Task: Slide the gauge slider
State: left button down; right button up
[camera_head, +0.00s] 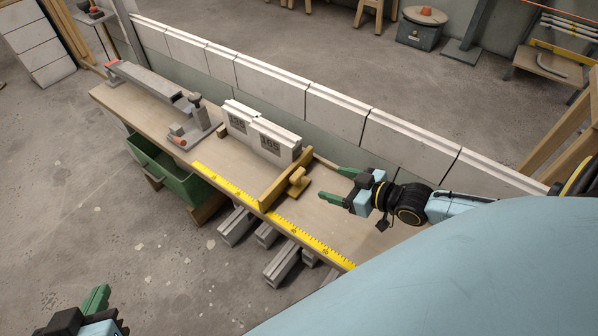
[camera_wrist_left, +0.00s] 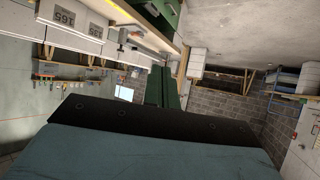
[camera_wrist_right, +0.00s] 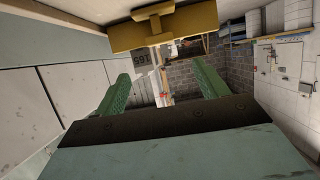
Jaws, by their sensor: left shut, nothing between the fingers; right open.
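The gauge slider (camera_head: 271,192) is a yellow-brown upright plate with a knob (camera_head: 298,178) on its right face. It stands across the bench beside the yellow scale (camera_head: 315,242) on the front edge. In the right wrist view the slider (camera_wrist_right: 185,27) is at the top, above the fingers. My right gripper (camera_head: 331,184) is open and empty, to the right of the knob and apart from it, fingers pointing toward it. My left gripper (camera_head: 95,299) is shut and empty at the lower left, away from the bench; its closed fingers also show in the left wrist view (camera_wrist_left: 170,78).
Two white blocks (camera_head: 275,142) with number labels stand left of the slider. A grey clamp-like fixture (camera_head: 196,125) is further left on the bench (camera_head: 228,167). A green drawer (camera_head: 165,172) and grey bars (camera_head: 283,262) are below. A low white wall (camera_head: 335,112) runs behind.

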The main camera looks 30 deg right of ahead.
jog(key=b, duration=0.2)
send_near(298, 174)
jog(key=shift+x, duration=0.75)
jog(key=b+x, duration=0.2)
jog(key=shift+w+a+f, duration=0.1)
jog(key=shift+w+f, duration=0.1)
jog(key=shift+w, duration=0.1)
jog(key=b+x, duration=0.1)
jog(key=x, duration=0.2)
jog(key=shift+w+b, duration=0.15)
jog(key=shift+b, duration=0.25)
pick_arm(q)
notch_tip(298, 174, up, 18)
jog(key=d+t+h, duration=0.2)
jog(key=t+h, duration=0.3)
jog(key=t, duration=0.9)
jog(key=shift+s+d+f, duration=0.2)
jog(key=shift+s+d, duration=0.15)
jog(key=shift+s, duration=0.1)
pick_arm(e)
jog(key=shift+w+a+f, duration=0.2)
jog(key=shift+w+a, duration=0.1)
jog(key=shift+w, duration=0.25)
jog(key=shift+c, duration=0.3)
jog(key=c, duration=1.3)
jog(key=shift+s, duration=0.1)
